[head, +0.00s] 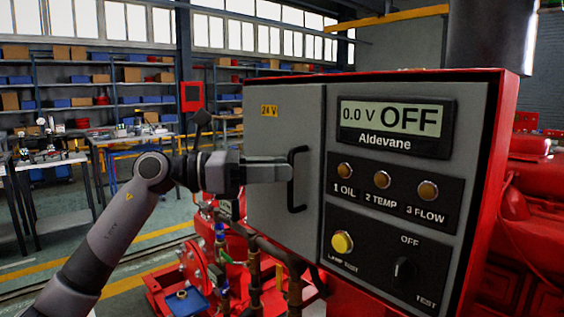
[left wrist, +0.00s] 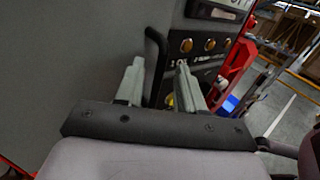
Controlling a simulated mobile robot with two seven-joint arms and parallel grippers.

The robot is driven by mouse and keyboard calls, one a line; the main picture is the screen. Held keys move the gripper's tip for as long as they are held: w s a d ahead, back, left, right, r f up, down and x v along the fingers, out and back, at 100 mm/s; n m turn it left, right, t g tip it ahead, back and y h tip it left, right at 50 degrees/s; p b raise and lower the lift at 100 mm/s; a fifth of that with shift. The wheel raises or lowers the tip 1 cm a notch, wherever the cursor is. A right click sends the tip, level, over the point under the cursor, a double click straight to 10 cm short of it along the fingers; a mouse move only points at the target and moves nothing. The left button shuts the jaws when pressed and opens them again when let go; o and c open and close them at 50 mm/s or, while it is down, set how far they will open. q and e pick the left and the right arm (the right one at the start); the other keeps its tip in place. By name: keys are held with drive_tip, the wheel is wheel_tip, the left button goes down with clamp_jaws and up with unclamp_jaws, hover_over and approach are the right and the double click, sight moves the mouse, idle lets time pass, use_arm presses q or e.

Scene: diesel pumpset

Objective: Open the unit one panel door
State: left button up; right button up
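The grey panel door (head: 276,125) with a yellow "24 V" label is the left part of the red-framed cabinet front. It looks closed, in line with the instrument panel. A black bar handle (head: 297,205) stands upright near its right edge. My left gripper (head: 287,171) reaches in from the left across the door to the handle. In the left wrist view, the two fingers (left wrist: 158,75) are apart, with the handle (left wrist: 154,48) showing in the gap between them. I see space beside the bar, so the fingers do not look clamped on it. My right gripper is not in view.
The instrument panel (head: 387,240) right of the door has a display reading "0.0 V OFF", three amber lamps, a yellow button and a knob. Pipes and valves (head: 262,270) stand below the door.

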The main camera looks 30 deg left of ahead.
use_arm(q)
drive_tip(key=shift+w+d, duration=0.45)
drive_tip(key=shift+d, duration=0.1)
clamp_jaws()
